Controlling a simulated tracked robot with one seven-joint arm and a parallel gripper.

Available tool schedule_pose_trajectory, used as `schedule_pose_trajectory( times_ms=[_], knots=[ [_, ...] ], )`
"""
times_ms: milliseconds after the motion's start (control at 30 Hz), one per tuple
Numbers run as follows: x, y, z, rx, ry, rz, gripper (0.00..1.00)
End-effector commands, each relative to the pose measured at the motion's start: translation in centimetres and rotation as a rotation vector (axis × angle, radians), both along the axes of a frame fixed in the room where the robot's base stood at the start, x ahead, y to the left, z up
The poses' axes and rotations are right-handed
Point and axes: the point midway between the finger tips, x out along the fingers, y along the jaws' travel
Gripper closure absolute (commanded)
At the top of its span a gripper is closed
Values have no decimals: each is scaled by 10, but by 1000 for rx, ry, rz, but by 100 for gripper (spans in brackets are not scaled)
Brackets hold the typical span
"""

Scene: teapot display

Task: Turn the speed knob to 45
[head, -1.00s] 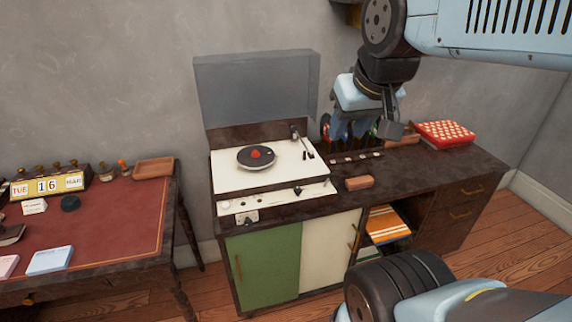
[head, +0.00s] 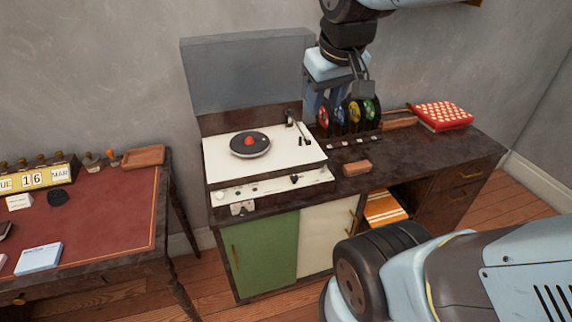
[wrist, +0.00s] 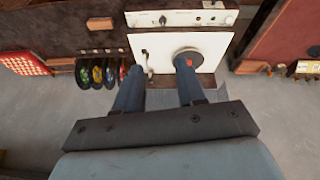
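The white record player (head: 220,160) stands on the dark cabinet with its grey lid raised. Its front strip (head: 225,197) carries a black knob (head: 295,179) on the right; the knob also shows in the wrist view (wrist: 163,20). A small grey plate with a dark knob (head: 243,208) sits at the front left. The markings are too small to read, so I cannot tell which is the speed knob. My gripper (head: 328,108) hangs above the back right of the player, apart from both knobs. In the wrist view its fingers (wrist: 158,75) are wide apart with nothing between them.
A dark record with a red centre (head: 250,144) lies on the player. The tonearm (head: 292,120) stands at its right. Several coloured discs (head: 354,111) stand upright in a rack behind my gripper. A brown block (head: 356,168) lies right of the player. A red patterned box (head: 442,115) is farther right.

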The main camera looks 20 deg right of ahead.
Motion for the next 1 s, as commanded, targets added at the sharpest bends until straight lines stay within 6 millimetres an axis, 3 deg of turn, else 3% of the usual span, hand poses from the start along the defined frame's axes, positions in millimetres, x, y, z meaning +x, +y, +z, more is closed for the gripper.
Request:
schedule_pose_trajectory(
  times_ms=[467, 1000],
  knots=[
    [90, 13, -56, -219, 293, 367, 61],
    [172, 42, -160, -386, 607, 818, 61]
  ],
)
